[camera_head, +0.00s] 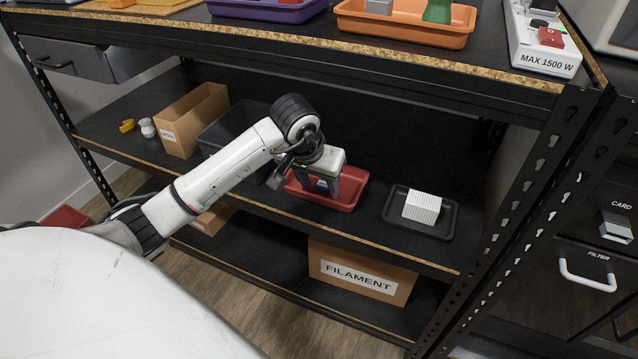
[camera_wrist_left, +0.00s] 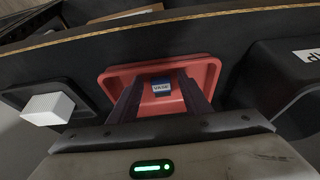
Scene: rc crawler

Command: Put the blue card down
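A small blue card (camera_wrist_left: 161,86) with a white printed band shows in the left wrist view, over the inside of a red tray (camera_wrist_left: 206,68). The tray (camera_head: 352,189) stands on the middle shelf in the head view, where a bit of the blue card (camera_head: 322,184) shows below my left gripper (camera_head: 318,187). My left gripper (camera_wrist_left: 162,82) points down at the tray. Its two dark fingers are apart, one on each side of the card, with gaps beside it. Whether the card rests on the tray floor is hard to tell. My right gripper is out of view.
Right of the red tray, a black tray (camera_head: 396,221) holds a white ribbed block (camera_head: 422,207). Left of it stand a black bin (camera_head: 226,128) and a cardboard box (camera_head: 195,118). The upper shelf edge (camera_head: 400,55) runs above. A FILAMENT box (camera_head: 360,272) sits below.

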